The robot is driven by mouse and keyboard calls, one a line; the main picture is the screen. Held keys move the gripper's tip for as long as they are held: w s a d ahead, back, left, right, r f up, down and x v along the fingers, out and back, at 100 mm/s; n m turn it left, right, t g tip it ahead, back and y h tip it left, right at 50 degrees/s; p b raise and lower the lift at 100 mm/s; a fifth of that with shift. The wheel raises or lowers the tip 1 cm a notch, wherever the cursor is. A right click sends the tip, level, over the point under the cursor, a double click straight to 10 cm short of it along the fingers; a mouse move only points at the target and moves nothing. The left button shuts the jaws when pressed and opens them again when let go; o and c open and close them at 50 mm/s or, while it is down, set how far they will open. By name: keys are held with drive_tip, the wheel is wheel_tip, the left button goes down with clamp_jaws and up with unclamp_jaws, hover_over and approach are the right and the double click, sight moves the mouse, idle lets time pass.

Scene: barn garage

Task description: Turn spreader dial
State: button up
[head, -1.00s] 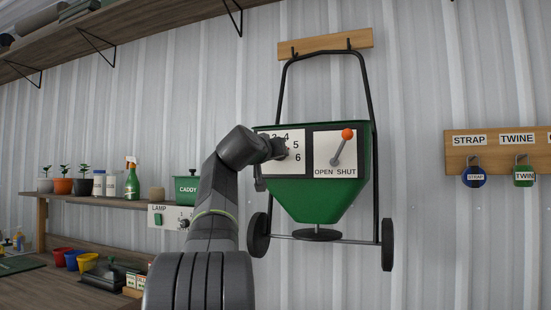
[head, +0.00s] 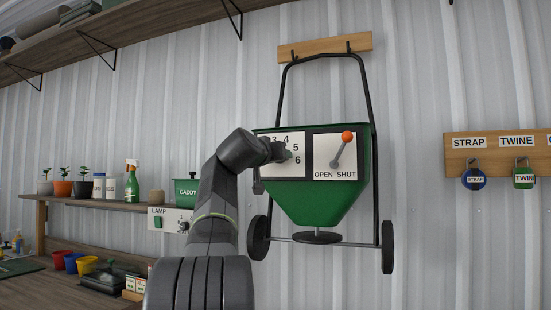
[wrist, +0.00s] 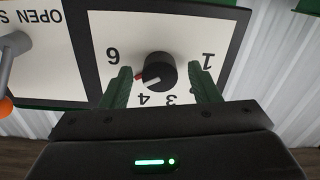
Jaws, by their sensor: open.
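The green spreader (head: 322,203) hangs on the wall. Its white dial panel (head: 302,172) carries printed numbers and is partly hidden by my arm in the head view. In the wrist view, which is upside down, the black round dial (wrist: 160,71) shows with a white line and a red mark on its left, between the 6 and the 4. The 5 is hidden there behind the left finger. My gripper (wrist: 160,74) is open, with one green finger on each side of the dial and visible gaps between. In the head view my gripper (head: 284,155) is at the panel.
An OPEN/SHUT lever (head: 342,150) with an orange knob stands right of the dial panel. A LAMP box (head: 168,218) and a green caddy (head: 186,190) are at the left. Bare wall lies between spreader and padlocks.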

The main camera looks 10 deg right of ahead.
drive_tip(key=b+v, duration=0.3)
drive_tip(key=v, duration=1)
drive_tip(key=shift+s+a, duration=0.25)
drive_tip(key=shift+s, duration=0.1)
drive_tip(key=shift+w, duration=0.1)
drive_tip(key=p+x, duration=0.3)
drive_tip(key=x, duration=1)
drive_tip(key=shift+w+d, duration=0.25)
drive_tip(key=shift+d, duration=0.05)
drive_tip(key=shift+s+a, duration=0.1)
